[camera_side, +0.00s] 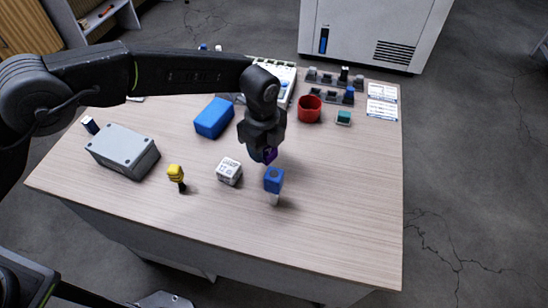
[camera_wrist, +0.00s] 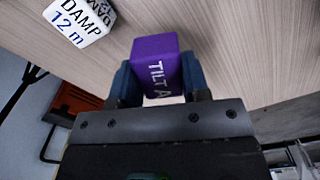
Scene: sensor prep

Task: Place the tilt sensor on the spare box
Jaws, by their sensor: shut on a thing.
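The tilt sensor, a purple block lettered "TILT A" (camera_wrist: 156,66), sits between the two blue-grey fingers of my gripper (camera_wrist: 158,82) in the wrist view. A grey lidded box (camera_side: 123,150) stands at the table's left and a plain blue box (camera_side: 214,117) lies behind and left of my gripper. No label shows which is the spare box.
A white cube (camera_side: 229,171), lettered "DAMP 12 m" in the wrist view (camera_wrist: 80,20), lies near my gripper. A blue-topped piece (camera_side: 274,180) and a yellow-topped piece (camera_side: 176,174) stand nearby. A red cup (camera_side: 309,108) and small racks are behind. The table's right front is clear.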

